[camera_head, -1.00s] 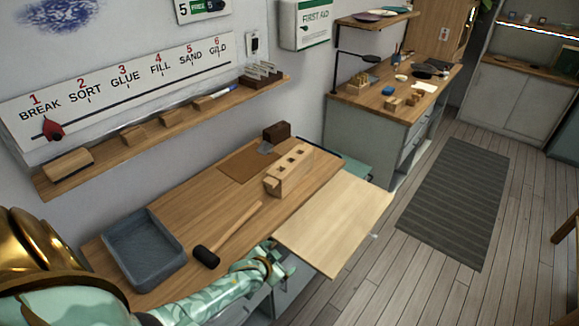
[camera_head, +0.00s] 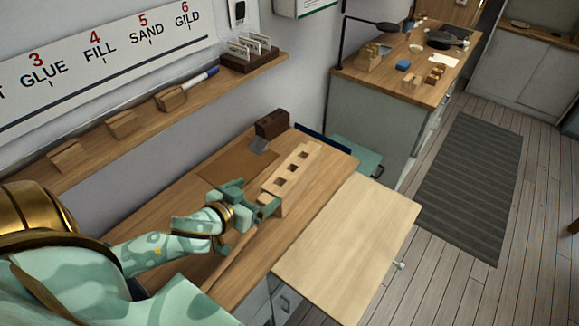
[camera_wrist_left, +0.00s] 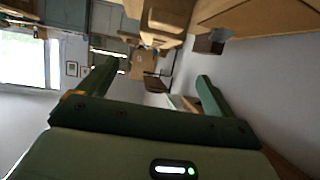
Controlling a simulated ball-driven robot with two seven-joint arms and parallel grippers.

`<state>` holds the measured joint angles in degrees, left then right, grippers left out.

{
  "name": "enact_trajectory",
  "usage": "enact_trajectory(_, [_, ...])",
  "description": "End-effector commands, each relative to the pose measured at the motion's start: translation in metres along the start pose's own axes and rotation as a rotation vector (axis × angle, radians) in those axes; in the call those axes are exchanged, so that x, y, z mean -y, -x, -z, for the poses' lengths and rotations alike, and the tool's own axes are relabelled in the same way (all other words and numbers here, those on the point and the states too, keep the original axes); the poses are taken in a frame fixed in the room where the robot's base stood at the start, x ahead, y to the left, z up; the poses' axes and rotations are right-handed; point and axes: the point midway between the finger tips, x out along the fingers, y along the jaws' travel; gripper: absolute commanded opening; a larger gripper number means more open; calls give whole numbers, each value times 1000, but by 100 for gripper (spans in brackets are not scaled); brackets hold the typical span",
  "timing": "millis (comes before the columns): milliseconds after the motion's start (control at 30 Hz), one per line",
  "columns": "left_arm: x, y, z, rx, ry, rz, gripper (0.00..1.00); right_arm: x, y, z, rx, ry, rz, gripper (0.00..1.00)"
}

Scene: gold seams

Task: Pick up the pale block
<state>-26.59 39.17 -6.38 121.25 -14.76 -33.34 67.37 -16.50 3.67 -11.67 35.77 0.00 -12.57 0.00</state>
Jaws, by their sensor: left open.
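The pale block (camera_head: 292,171), a long light wooden piece with several square holes along its top, stands on the wooden workbench (camera_head: 328,177). My left gripper (camera_head: 251,197) is open at the block's near left end, with one finger reaching close to its corner. I cannot tell whether they touch. In the left wrist view, the two green fingers (camera_wrist_left: 155,85) are spread with nothing between them. A light wooden piece that looks like the block (camera_wrist_left: 165,20) shows beyond them at the top. My right gripper is not in view.
A dark brown block (camera_head: 272,124) and a small grey piece (camera_head: 258,146) are at the bench's back. A pale board (camera_head: 345,250) extends at the front right. A shelf (camera_head: 215,82) with wooden pieces runs along the wall. The bench right of the block is clear.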

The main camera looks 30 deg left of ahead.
Motion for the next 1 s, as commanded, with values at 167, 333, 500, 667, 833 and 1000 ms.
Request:
enact_trajectory(167, [-2,-26,0,-3,8,-4,91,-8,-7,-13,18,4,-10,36])
enact_trajectory(333, [-2,-70,-1,-2,9,-4,91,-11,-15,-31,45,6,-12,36])
enact_trajectory(500, [-2,-98,-1,0,10,-4,91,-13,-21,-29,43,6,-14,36])
enact_trajectory(667, [-3,-110,0,0,10,-4,91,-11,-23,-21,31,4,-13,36])
enact_trajectory(833, [-2,-135,4,-2,8,-3,91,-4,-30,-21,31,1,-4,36])
enact_trajectory(1000, [-2,-156,3,0,9,-4,91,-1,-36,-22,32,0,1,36])
